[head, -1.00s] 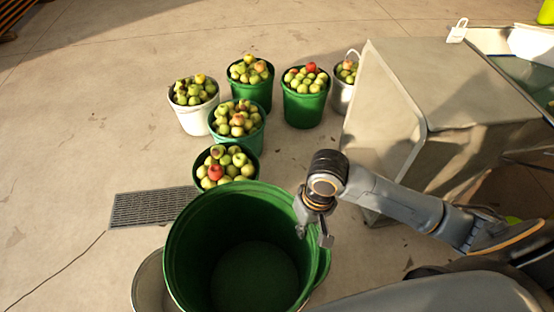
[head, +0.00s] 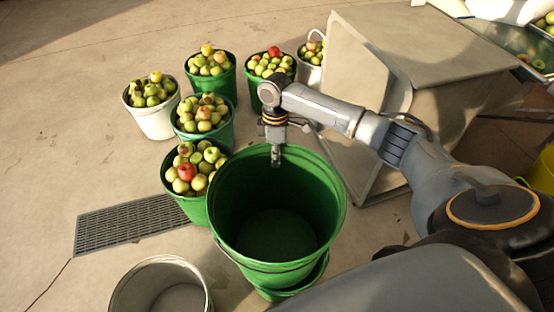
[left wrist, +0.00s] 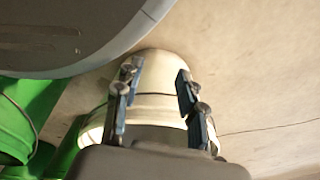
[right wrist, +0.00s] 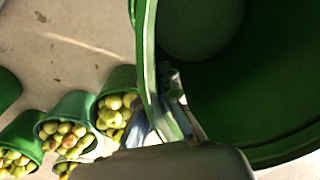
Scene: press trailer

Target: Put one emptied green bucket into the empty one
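A large empty green bucket (head: 330,215) is in the lower middle of the head view, its mouth facing up toward me. My right gripper (head: 277,158) is at its far rim; in the right wrist view its fingers (right wrist: 165,110) straddle the rim (right wrist: 150,60) and look shut on it. A second green bucket (head: 318,275) shows just below the held one, mostly hidden by it; I cannot tell whether the held bottom is inside it. My left gripper (left wrist: 160,105) is open and empty, with a cream bucket (left wrist: 155,75) beyond its fingers.
Several apple-filled buckets stand beyond, including a white one (head: 152,120) and a green one (head: 190,205). An empty pale bucket (head: 120,295) stands lower left, near a floor grate (head: 130,225). A large beige box (head: 400,60) is at right. Floor at left is clear.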

